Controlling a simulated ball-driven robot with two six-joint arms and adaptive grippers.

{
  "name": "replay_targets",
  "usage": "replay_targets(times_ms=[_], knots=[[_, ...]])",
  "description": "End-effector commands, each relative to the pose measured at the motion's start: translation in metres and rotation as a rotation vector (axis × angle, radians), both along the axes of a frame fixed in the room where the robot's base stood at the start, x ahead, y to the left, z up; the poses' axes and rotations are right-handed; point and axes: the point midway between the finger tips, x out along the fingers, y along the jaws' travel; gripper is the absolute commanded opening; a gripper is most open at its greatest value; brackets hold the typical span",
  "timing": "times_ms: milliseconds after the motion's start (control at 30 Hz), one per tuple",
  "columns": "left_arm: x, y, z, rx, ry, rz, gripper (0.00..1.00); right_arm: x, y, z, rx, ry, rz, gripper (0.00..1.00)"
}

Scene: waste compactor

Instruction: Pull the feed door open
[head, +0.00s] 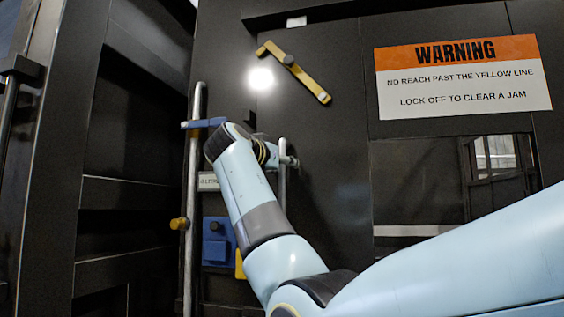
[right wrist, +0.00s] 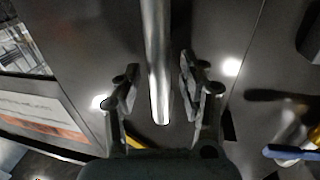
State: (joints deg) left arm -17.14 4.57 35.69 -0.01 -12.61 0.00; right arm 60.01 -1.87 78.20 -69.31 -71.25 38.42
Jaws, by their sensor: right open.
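The feed door appears to be the dark panel (head: 335,150) in the head view, but its exact edges are hard to tell. An upright metal bar handle (head: 283,185) stands on its left part, partly hidden by my right arm. My right gripper (head: 284,159) is at the upper part of this handle, mostly hidden behind its own wrist. In the right wrist view, my right gripper (right wrist: 160,86) is open, with one finger on each side of the metal bar handle (right wrist: 158,50). Gaps show between the fingers and the bar. My left gripper is not in view.
A yellow lever (head: 305,79) sits above the handle. A warning sign (head: 460,104) is at the upper right.

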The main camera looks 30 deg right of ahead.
Motion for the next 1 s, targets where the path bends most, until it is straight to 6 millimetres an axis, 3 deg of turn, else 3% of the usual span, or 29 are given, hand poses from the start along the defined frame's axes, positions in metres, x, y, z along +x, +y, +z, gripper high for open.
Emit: replay_targets(times_ms=[233,533,1000], knots=[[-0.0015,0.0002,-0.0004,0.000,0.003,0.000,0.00,0.0003,-0.0002,-0.0005,0.000,0.000,0.000,0.39],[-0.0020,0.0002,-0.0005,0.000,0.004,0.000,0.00,0.0002,0.0000,-0.0004,0.000,0.001,0.000,0.00],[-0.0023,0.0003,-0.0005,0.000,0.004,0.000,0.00,0.0003,0.0005,-0.0015,0.001,0.002,0.000,0.00]])
